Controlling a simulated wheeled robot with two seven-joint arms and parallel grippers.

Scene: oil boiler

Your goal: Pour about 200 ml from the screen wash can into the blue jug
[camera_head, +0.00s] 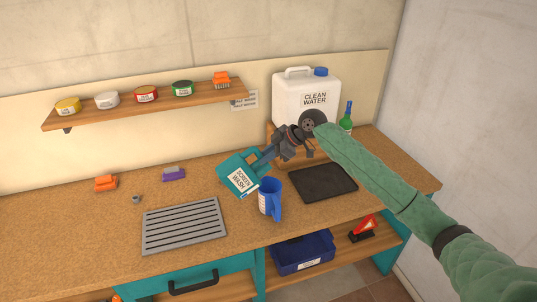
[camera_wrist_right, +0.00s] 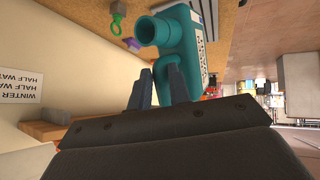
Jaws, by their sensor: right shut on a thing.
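The teal screen wash can (camera_head: 240,174) is tilted, with its white label facing the head camera. My right gripper (camera_head: 264,158) is shut on its handle. In the right wrist view the can (camera_wrist_right: 187,62) fills the top middle, and its round neck (camera_wrist_right: 147,31) is open with no cap on it. The gripper's fingers (camera_wrist_right: 157,85) are at the handle there. The blue jug (camera_head: 267,198) stands upright on the worktop, just in front and to the right of the can. The jug's inside and any liquid cannot be made out. My left gripper is not in view.
A grey slatted grate (camera_head: 184,225) lies left of the jug and a black tray (camera_head: 324,182) right of it. A white clean water container (camera_head: 300,97) and green bottle (camera_head: 346,119) stand behind. A shelf with tins (camera_head: 150,103) is on the wall. A blue bin (camera_head: 302,254) sits below.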

